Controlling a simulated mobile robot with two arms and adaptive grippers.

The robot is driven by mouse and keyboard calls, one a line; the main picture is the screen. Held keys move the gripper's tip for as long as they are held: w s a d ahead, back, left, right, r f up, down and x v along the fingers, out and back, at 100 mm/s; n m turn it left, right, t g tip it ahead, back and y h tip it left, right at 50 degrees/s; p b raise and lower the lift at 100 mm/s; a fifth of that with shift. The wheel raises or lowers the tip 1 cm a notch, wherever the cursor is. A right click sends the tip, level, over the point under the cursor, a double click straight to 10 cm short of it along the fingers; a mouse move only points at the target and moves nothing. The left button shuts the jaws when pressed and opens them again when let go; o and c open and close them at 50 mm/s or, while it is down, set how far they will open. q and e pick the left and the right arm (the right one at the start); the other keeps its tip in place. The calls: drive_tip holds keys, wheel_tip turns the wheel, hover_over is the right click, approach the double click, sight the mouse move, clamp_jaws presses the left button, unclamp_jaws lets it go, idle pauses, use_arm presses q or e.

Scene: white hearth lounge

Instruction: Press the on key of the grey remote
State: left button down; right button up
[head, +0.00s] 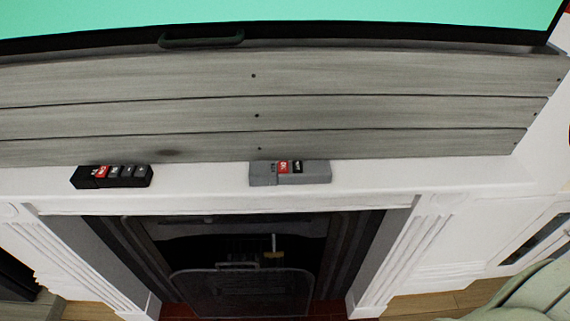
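The grey remote (317,178) lies on the white mantel shelf (400,180), right of the middle of the head view. It has a red key (283,167) and a black key (298,167) on its upper side. The markings on the keys are too small to read. A black remote (130,182) with a red key and several dark keys lies further left on the same shelf. Neither of my grippers shows in the head view.
Grey wooden boards (350,110) rise behind the shelf, below a large screen (300,12) with a green picture. A dark fireplace (240,285) opens under the shelf. The shelf is clear between the remotes. A pale green chair (540,295) stands at lower right.

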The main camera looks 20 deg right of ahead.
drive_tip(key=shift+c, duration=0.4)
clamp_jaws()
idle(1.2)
